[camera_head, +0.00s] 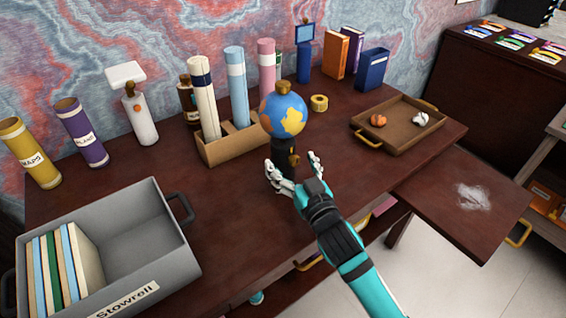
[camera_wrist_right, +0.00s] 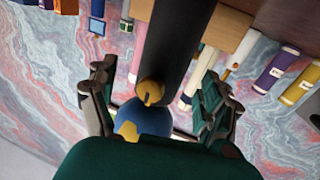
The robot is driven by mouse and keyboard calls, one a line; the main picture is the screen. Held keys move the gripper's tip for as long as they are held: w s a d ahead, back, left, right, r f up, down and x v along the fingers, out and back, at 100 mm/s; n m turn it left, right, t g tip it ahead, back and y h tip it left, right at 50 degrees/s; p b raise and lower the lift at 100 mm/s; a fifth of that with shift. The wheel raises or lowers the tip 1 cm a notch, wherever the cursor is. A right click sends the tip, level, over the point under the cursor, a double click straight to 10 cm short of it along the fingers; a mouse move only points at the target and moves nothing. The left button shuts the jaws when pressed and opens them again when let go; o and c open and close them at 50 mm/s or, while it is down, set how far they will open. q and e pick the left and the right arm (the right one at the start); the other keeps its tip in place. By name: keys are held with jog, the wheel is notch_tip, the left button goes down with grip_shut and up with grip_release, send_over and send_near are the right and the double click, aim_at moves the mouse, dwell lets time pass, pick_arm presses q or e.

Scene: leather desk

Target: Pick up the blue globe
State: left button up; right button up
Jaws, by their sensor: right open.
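The blue globe (camera_head: 283,114) has yellow land patches and sits upright on a dark stand (camera_head: 281,147) on the desk. My right gripper (camera_head: 293,163) is open, low at the front of the stand and below the ball. In the right wrist view, which looks upside down, the dark stand (camera_wrist_right: 178,40) and a brass knob (camera_wrist_right: 151,92) lie between the spread fingers of my right gripper (camera_wrist_right: 156,76). The blue ball (camera_wrist_right: 148,117) is partly hidden by the gripper's body. I cannot tell whether a finger touches the stand. My left gripper is not in view.
A wooden holder with tall tubes (camera_head: 228,146) stands close behind and left of the globe. A yellow tape roll (camera_head: 319,103) lies to its right. A brown tray (camera_head: 408,140) is further right, and a grey crate (camera_head: 150,237) is at front left. The desk front is mostly clear.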

jog(key=x, duration=0.4)
jog(key=shift+w+a, duration=0.2)
jog(key=shift+a, duration=0.15)
jog(key=shift+c, duration=0.2)
jog(key=shift+r, duration=0.1)
jog(key=c, duration=1.6)
